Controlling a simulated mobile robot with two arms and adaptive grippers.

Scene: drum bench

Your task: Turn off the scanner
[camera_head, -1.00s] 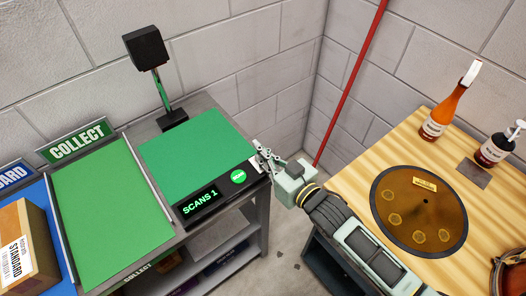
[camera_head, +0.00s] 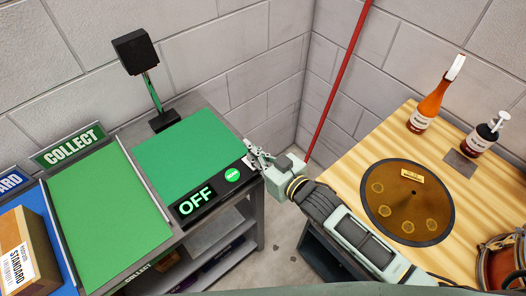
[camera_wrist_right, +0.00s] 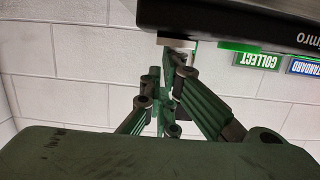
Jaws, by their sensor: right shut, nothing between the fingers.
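The scanner (camera_head: 185,155) has a green top, a black camera head on a post (camera_head: 136,51) and a front panel. Its display (camera_head: 195,201) reads OFF. A round green button (camera_head: 233,174) sits to the right of the display. My right gripper (camera_head: 250,148) is shut and empty at the panel's right end, just right of the button. In the right wrist view its fingers (camera_wrist_right: 172,62) reach up to the dark underside edge of the scanner; I cannot tell whether they touch. My left gripper is not in view.
A green COLLECT mat (camera_head: 105,215) lies left of the scanner, with a cardboard STANDARD box (camera_head: 22,250) further left. A wooden bench (camera_head: 350,190) at right holds a round brown disc (camera_head: 408,200) and bottles (camera_head: 428,108). A red pole (camera_head: 338,85) stands in the corner.

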